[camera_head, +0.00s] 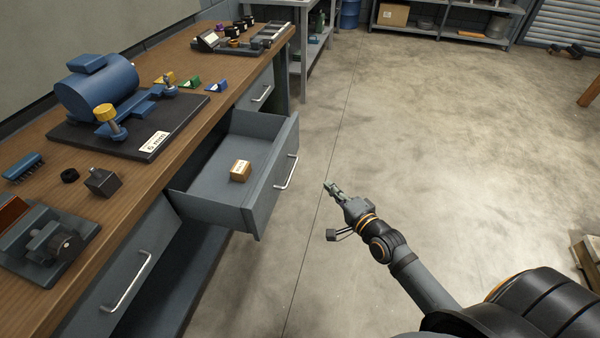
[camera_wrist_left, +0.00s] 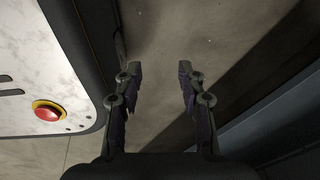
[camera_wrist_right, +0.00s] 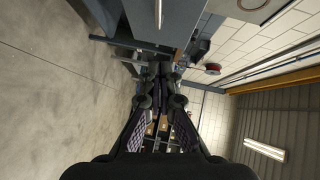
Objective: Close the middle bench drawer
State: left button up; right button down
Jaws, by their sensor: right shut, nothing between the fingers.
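The middle bench drawer (camera_head: 222,178) is pulled out from the bench, with a grey front panel and a silver bar handle (camera_head: 287,172). My right gripper (camera_head: 333,188) is shut and empty, in the open air to the right of the drawer front, apart from the handle. It also shows in the right wrist view (camera_wrist_right: 160,75), with grey bench parts beyond the fingers. My left gripper (camera_wrist_left: 160,72) is open and empty in the left wrist view, above the floor; it is outside the head view.
The wooden bench top (camera_head: 190,60) carries a blue motor (camera_head: 97,88) on a black plate and several small parts. A near drawer (camera_head: 125,280) and a far drawer (camera_head: 262,93) look shut. Concrete floor (camera_head: 430,130) to the right is clear.

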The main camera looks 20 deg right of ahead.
pick_arm(q)
jog(key=w+f+b, duration=0.2)
jog(key=w+b, duration=0.2)
jog(key=w, duration=0.4)
jog(key=shift+d+t, duration=0.15)
jog(key=shift+t, duration=0.15)
pick_arm(e)
jog(key=a+x, duration=0.2)
jog(key=x, duration=1)
jog(key=shift+s+a+f, duration=0.3)
